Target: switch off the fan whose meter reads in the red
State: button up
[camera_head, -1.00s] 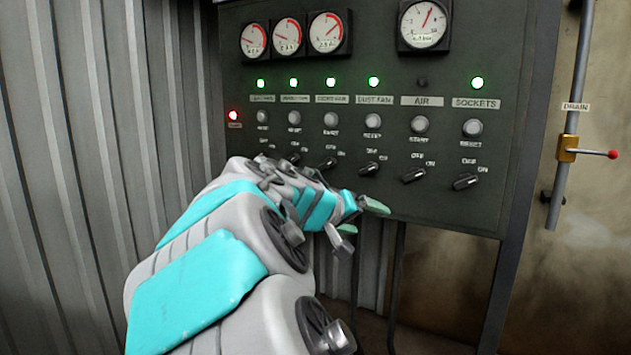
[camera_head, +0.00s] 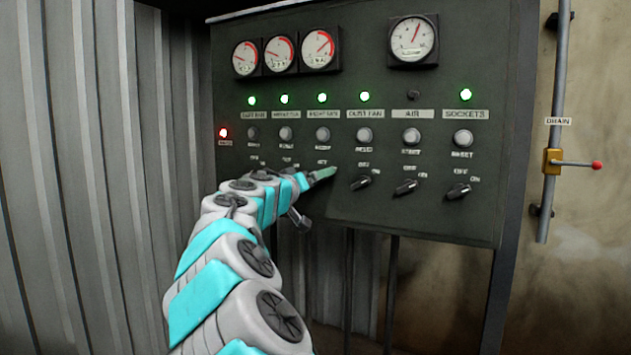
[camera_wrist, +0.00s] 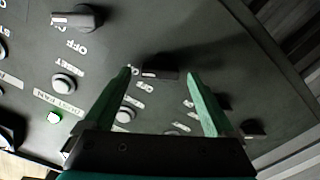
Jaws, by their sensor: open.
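Three round meters (camera_head: 246,58) (camera_head: 280,53) (camera_head: 319,48) hang at the top left of the dark panel (camera_head: 480,80) in the head view. The third meter's needle points up right into the red arc; the other two needles lie toward the left, outside it. My gripper (camera_head: 322,175) is at the panel under the third column and covers that column's switch. In the wrist view my open gripper (camera_wrist: 160,73) has one finger on each side of a black knob (camera_wrist: 158,73), with visible gaps. Its white mark is at the left end, like the dust fan knob (camera_wrist: 78,18).
The switches for dust fan (camera_head: 360,183), air (camera_head: 405,187) and sockets (camera_head: 458,191) are to the right. Round buttons (camera_head: 364,135) and green lamps (camera_head: 365,97) sit above. A red lamp (camera_head: 223,133) glows at left. A drain valve lever (camera_head: 575,163) is on the right wall.

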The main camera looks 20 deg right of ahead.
jog(key=shift+w+d, duration=0.3)
jog(key=shift+d, duration=0.1)
jog(key=c, duration=1.4)
